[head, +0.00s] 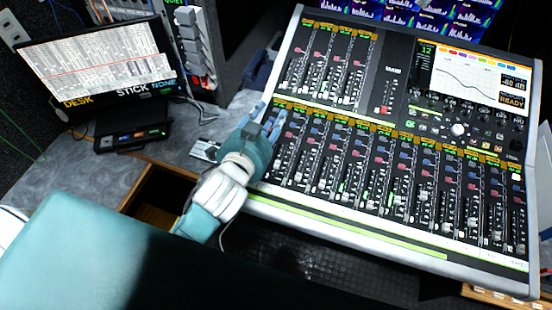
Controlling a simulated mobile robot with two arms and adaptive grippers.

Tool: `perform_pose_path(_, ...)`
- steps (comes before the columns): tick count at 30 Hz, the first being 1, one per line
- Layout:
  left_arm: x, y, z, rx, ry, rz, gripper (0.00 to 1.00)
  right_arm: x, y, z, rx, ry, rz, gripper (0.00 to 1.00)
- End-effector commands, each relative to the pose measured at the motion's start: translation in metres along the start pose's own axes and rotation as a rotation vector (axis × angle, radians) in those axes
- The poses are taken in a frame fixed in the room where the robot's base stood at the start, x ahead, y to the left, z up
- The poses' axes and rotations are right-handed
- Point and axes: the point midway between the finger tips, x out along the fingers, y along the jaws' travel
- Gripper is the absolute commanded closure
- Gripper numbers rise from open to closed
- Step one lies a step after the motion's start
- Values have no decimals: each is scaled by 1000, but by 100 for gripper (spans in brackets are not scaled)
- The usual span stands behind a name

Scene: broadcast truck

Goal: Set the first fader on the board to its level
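The mixing board (345,213) fills the right half of the head view, tilted in the picture. It has a long lower row of faders and a shorter upper bank at its left. My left gripper (270,117) is over the board's left edge, at the left end of the lower row. Its two light blue fingers look apart, with nothing clearly held between them. The gripper and its wrist hide part of the leftmost strip, so the first fader's cap and position cannot be made out. My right gripper is out of view.
A screen (100,68) on a small dark base stands on the grey desk at left. A red-capped fader (386,98) sits apart mid-board.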

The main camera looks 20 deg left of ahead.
Motion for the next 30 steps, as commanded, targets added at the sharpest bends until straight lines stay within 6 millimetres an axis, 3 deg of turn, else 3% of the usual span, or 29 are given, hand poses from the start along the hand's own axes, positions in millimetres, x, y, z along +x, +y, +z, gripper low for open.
perform_pose_path(1, 6, -18, -52, 101, 152, -67, 62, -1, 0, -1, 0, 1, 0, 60)
perform_pose_path(2, 5, -25, -86, 170, 252, -109, 62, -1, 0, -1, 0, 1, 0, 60)
perform_pose_path(3, -1, -32, -131, 272, 390, -166, 62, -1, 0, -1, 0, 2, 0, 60)
perform_pose_path(5, -20, -32, -197, 442, 603, -249, 62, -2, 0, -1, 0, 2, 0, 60)
perform_pose_path(6, -38, -24, -236, 561, 745, -300, 62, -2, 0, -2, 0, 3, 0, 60)
perform_pose_path(7, -54, -14, -261, 654, 849, -336, 62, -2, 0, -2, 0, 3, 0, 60)
perform_pose_path(9, -92, 20, -304, 882, 1087, -407, 62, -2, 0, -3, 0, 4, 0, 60)
perform_pose_path(10, -109, 38, -316, 984, 1187, -432, 62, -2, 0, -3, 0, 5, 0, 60)
perform_pose_path(12, -141, 86, -324, 1235, 1411, -471, 62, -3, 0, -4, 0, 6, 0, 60)
perform_pose_path(14, -158, 129, -311, 1461, 1590, -480, 62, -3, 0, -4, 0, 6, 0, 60)
perform_pose_path(15, -164, 155, -293, 1620, 1703, -471, 62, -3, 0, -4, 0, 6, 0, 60)
perform_pose_path(17, -161, 186, -254, 1867, 1856, -429, 62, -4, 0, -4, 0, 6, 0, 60)
perform_pose_path(18, -152, 200, -223, 2036, 1949, -376, 62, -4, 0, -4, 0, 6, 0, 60)
perform_pose_path(20, -130, 207, -170, 2294, 2061, -257, 62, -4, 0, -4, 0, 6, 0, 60)
perform_pose_path(21, -112, 201, -135, -2297, -1978, 140, 62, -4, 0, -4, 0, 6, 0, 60)
perform_pose_path(23, -84, 180, -86, -2204, -1778, -38, 62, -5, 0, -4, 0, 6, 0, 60)
perform_pose_path(25, -56, 146, -42, -2110, -1589, -216, 62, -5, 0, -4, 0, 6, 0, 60)
perform_pose_path(27, -37, 111, -12, -2040, -1451, -354, 62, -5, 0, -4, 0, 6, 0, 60)
perform_pose_path(30, -23, 73, 12, -1973, -1325, -485, 62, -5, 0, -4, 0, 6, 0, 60)
